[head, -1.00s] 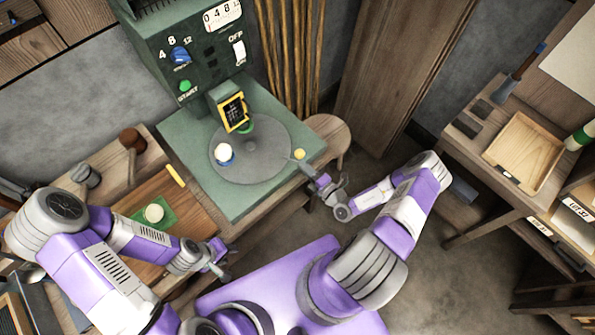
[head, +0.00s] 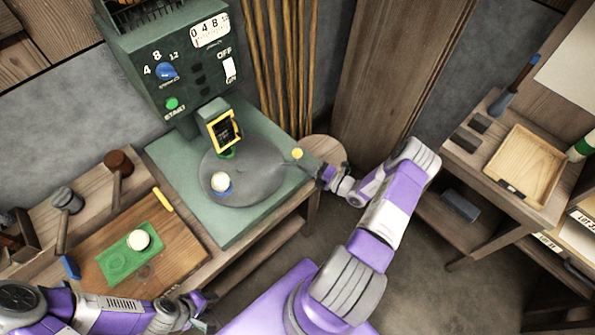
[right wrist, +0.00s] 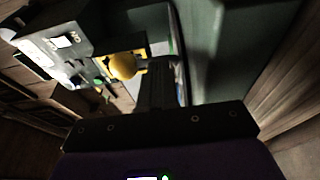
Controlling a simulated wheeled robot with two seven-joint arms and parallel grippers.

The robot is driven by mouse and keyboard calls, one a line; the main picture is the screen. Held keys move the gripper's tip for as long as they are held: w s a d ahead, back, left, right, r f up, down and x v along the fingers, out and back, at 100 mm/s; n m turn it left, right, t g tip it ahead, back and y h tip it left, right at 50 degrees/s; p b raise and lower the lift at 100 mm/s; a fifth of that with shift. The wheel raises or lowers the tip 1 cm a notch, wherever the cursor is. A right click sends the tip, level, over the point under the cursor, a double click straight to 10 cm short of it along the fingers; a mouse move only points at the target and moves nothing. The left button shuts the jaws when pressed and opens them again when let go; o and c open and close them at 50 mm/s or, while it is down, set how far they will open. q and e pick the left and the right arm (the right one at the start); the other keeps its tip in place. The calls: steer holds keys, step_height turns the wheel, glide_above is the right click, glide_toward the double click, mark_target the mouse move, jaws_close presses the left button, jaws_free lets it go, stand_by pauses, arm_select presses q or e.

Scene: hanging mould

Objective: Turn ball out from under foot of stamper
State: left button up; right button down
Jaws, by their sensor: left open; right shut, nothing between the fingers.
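The green stamper (head: 190,140) stands at the back with a grey round turntable (head: 262,180). A white ball (head: 219,181) in a blue holder sits on the turntable's front left, in front of the foot (head: 226,152) and clear of it in this view. A yellow knob (head: 297,153) stands at the turntable's right edge. My right gripper (head: 316,167) is shut and empty beside the knob. In the right wrist view the shut fingers (right wrist: 162,85) are close to the knob (right wrist: 122,66); contact is unclear. My left gripper (head: 205,303) is open and empty at the front.
A second white ball (head: 138,239) sits on a green tray (head: 120,262) on the board at left. A wooden stool (head: 332,150) is behind my right gripper. A side table with a wooden tray (head: 530,165) is at right.

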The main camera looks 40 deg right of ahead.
arm_select(q)
steer(key=shift+a, duration=0.15)
arm_select(e)
steer(key=shift+w+d, duration=0.15)
steer(key=shift+w, duration=0.05)
stand_by(0.3)
steer(key=shift+s+a, duration=0.2)
steer(key=shift+s, duration=0.25)
steer(key=s, duration=0.1)
steer(key=s+a+p, duration=0.1)
steer(key=s, duration=0.1)
steer(key=shift+a+r, duration=0.1)
arm_select(q)
steer(key=shift+s+d+r, duration=0.2)
steer(key=shift+s+r, duration=0.3)
arm_select(e)
steer(key=d+v, duration=0.1)
steer(key=v, duration=0.8)
steer(key=shift+s+d, duration=0.2)
steer(key=shift+d, duration=0.1)
